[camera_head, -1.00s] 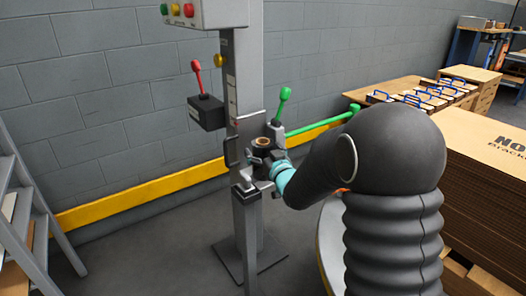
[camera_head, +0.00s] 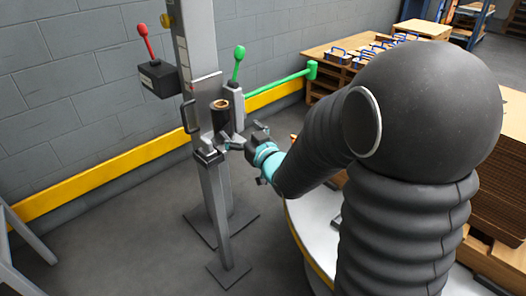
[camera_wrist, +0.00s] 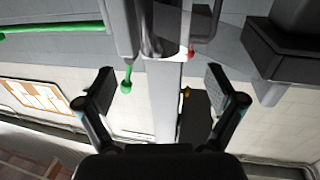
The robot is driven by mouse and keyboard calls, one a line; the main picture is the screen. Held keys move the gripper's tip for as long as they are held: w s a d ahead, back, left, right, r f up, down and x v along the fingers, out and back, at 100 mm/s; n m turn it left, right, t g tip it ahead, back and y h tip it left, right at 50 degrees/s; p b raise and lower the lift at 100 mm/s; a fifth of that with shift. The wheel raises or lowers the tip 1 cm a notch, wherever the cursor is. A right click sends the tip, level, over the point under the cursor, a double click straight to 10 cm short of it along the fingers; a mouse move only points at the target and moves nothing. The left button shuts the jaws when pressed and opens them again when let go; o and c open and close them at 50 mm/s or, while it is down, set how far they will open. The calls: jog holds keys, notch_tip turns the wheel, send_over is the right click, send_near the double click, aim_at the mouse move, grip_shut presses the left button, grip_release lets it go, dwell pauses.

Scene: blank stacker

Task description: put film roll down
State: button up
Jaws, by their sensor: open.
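The film roll (camera_head: 220,116) is a dark upright cylinder with a brown core at its top. It stands on the metal post (camera_head: 213,190), beside the upright column. In the wrist view a shiny dark cylinder (camera_wrist: 163,35), which looks like the roll, shows beyond the fingertips. My gripper (camera_head: 245,137) is just right of the roll, apart from it, with its fingers spread. In the wrist view the gap between the fingers (camera_wrist: 160,78) is empty. The underside of the roll is hidden in the head view.
A green-knobbed lever (camera_head: 238,60) and a green bar (camera_head: 280,83) are close behind my gripper. A red-knobbed lever box (camera_head: 158,78) is left of the column. A yellow rail (camera_head: 100,175) runs along the wall. Cardboard stacks (camera_head: 514,150) stand at the right.

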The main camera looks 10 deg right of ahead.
jog(key=s+d+r+m+g+h, duration=0.25)
jog(key=s+d+g+h, duration=0.35)
jog(key=s+d, duration=0.4)
jog(key=s+f+m+g+h, duration=0.1)
jog(key=s+g, duration=0.4)
jog(key=s, duration=1.6)
jog(key=shift+f+m, duration=0.5)
jog(key=shift+m, duration=0.05)
